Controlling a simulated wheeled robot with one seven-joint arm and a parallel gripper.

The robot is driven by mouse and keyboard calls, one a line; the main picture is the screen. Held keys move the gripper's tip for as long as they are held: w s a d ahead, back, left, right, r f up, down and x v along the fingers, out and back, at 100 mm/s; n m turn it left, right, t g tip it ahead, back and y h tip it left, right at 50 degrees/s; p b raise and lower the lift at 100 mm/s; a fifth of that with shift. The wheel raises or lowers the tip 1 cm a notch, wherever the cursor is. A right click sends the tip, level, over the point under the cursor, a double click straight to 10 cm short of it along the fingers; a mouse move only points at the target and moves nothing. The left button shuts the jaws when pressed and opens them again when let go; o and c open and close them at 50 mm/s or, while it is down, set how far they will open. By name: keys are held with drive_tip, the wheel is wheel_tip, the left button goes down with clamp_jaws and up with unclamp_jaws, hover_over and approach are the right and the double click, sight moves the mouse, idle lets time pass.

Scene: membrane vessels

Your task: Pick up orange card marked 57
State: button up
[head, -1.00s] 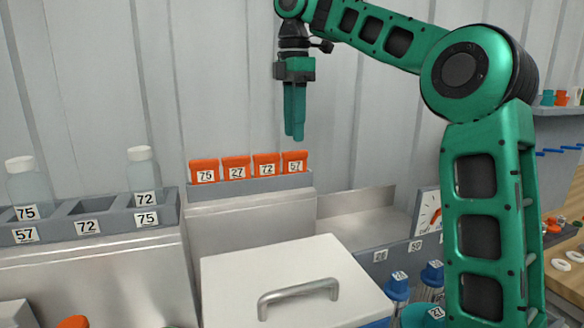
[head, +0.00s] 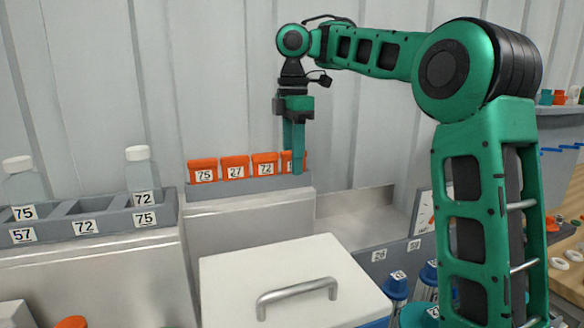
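The orange card marked 57 (head: 286,158) stands at the right end of a row of orange cards in a grey rack (head: 250,187). My gripper (head: 295,172) points down in front of the card and covers most of it, including its number. The green fingers overlap the card in the picture. I cannot tell whether they straddle it, touch it or are apart from each other.
Cards marked 75 (head: 203,171), 27 (head: 235,167) and 72 (head: 265,164) stand in the same rack to the left. A white lidded box (head: 290,270) with a metal handle is in front. A grey holder with bottles (head: 90,222) is at left.

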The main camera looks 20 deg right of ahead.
clamp_jaws()
drive_tip(key=shift+r, duration=0.1)
idle(0.3)
